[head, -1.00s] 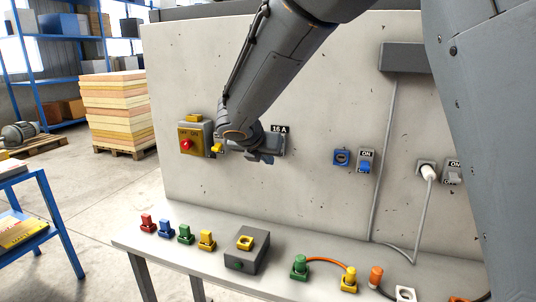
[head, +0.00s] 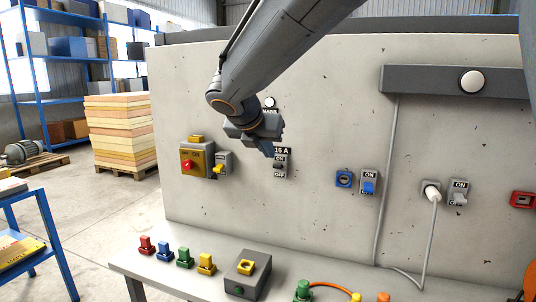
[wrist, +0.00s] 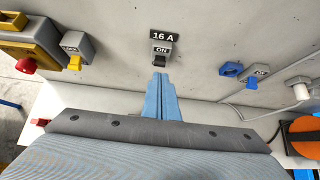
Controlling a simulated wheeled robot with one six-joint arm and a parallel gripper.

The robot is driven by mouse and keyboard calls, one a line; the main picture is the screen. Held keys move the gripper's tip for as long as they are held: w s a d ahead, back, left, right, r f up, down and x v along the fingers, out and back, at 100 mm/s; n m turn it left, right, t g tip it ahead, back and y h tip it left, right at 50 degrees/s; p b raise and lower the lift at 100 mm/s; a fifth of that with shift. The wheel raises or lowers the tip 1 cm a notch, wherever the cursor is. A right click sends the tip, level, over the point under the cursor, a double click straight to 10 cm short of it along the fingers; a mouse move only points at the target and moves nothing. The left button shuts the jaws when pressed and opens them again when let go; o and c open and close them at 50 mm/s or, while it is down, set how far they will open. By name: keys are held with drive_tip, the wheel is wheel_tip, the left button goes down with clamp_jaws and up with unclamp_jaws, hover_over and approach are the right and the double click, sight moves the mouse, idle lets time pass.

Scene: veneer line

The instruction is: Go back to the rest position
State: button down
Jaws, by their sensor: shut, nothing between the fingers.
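My gripper (head: 270,150) is in front of the grey wall panel, just left of and slightly above the 16 A switch (head: 280,167). In the wrist view, its two blue fingers (wrist: 159,84) are pressed together with nothing between them. They point towards the 16 A switch, which also shows in the wrist view (wrist: 161,56) just beyond the fingertips. The switch is a grey box with ON and OFF marks; its small dark lever's position is hard to tell. A gap between fingertips and switch cannot be judged for sure.
A yellow box with a red knob (head: 188,164) and a yellow-lever switch (head: 222,165) are left of my gripper. A blue socket (head: 344,179) and blue-lever switch (head: 369,184) are to the right. The bench (head: 150,268) below carries coloured plugs. A grey housing (head: 425,83) juts out upper right.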

drive_tip(key=s+d+f+m+g, duration=0.5)
drive_tip(key=s+d+f+m, duration=0.5)
drive_tip(key=d+f+m, duration=0.4)
drive_tip(key=s+d+f+m+g+y, duration=0.1)
drive_tip(key=s+d+f+m, duration=0.2)
drive_tip(key=s+f+m, duration=0.3)
drive_tip(key=s+d+f+m+g+y, duration=0.2)
drive_tip(key=s+d+f+m, duration=0.2)
drive_tip(key=s+m, duration=0.7)
wheel_tip(320, 180, down, 2)
drive_tip(key=shift+f+m, duration=0.25)
drive_tip(key=shift+m, duration=0.45)
drive_tip(key=shift+s, duration=0.1)
